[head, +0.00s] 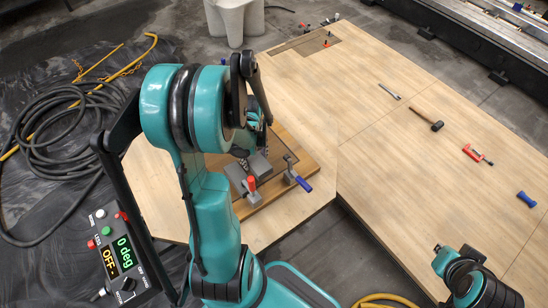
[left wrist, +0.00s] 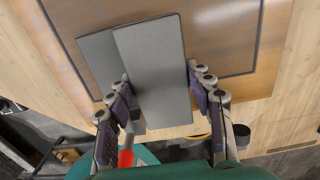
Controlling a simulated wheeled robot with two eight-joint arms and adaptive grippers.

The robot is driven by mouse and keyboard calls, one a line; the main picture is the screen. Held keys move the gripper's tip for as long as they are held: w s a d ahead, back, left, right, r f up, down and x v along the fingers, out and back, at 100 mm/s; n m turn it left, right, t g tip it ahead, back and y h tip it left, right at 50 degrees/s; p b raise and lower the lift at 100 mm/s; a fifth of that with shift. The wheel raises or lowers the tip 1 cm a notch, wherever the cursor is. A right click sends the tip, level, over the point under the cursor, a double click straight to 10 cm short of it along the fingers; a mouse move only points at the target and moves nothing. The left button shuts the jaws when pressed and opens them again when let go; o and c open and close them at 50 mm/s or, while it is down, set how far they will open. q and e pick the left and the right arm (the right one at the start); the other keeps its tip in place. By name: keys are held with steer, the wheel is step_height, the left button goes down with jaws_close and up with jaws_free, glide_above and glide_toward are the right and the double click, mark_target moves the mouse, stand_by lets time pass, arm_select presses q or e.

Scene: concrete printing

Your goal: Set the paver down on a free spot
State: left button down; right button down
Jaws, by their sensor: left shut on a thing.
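My left gripper (left wrist: 158,74) is shut on a flat grey paver (left wrist: 155,95), with a finger on each long side. A second grey slab (left wrist: 97,52) shows partly behind it on the left; the held paver hides the rest. Both are over a brown wooden board (left wrist: 222,35) with a dark line around its middle. In the head view the left gripper (head: 250,150) points down over this board (head: 312,163), and my arm hides much of it. Whether the paver touches what is below is unclear. Part of my right arm is at the bottom right, its fingers unclear.
Clamps with a red handle (head: 251,184) and a blue handle (head: 303,184) sit at the board's near side. A chisel (head: 389,91), mallet (head: 427,119), red clamp (head: 477,154) and blue tool (head: 526,199) lie on the light table (head: 385,150). Its middle is clear.

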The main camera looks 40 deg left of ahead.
mark_target(274, 160)
arm_select(q)
steer(key=w, duration=0.1)
steer(key=w+d+f, duration=0.1)
steer(key=w, duration=0.1)
steer(key=w+f+b, duration=0.1)
steer(key=shift+w+d+f, duration=0.15)
steer(key=shift+w+f, duration=0.05)
steer(key=w+f, duration=0.1)
steer(key=w+d+f+b, duration=0.1)
steer(key=w, duration=0.1)
steer(key=shift+w+f, duration=0.2)
steer(key=shift+f, duration=0.1)
steer(key=shift+s+r, duration=0.1)
steer(key=shift+f, duration=0.2)
steer(key=c, duration=0.6)
jaws_free()
